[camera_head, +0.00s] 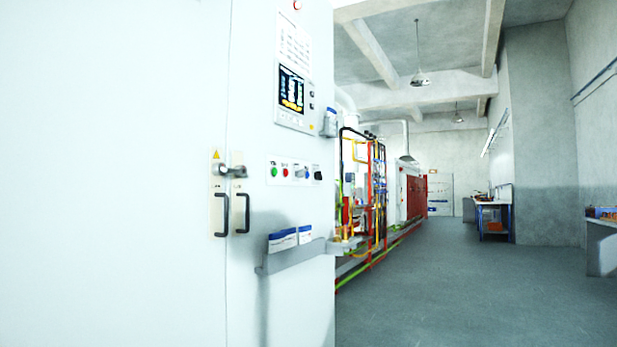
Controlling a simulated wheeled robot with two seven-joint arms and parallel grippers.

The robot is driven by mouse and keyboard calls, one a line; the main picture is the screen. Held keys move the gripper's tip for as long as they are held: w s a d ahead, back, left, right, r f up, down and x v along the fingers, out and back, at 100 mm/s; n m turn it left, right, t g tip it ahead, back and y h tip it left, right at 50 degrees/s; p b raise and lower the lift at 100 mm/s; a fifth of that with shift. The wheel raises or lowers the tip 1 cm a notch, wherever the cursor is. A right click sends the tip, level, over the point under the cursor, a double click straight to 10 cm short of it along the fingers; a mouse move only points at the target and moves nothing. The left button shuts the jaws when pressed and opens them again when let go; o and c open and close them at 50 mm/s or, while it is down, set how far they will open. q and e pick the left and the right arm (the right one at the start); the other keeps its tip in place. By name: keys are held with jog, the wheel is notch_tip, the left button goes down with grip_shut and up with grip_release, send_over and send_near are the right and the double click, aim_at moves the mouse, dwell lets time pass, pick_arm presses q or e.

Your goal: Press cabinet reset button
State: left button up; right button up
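A tall white cabinet (110,130) fills the left half of the head view. A small control panel on its door carries a green button (274,172), a red button (285,172), a grey switch (301,172) and a black knob (318,173). The labels above them are too small to read, so I cannot tell which one is the reset button. A lit display (292,91) sits higher up, and a round red part (297,4) shows at the top edge. Neither of my grippers shows in the view.
Black door handles (242,212) and a latch (231,171) stick out from the cabinet. A grey shelf (290,256) with small boxes juts out below the panel. Red and yellow piped machinery (362,190) stands behind. The grey floor (450,280) at right is clear.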

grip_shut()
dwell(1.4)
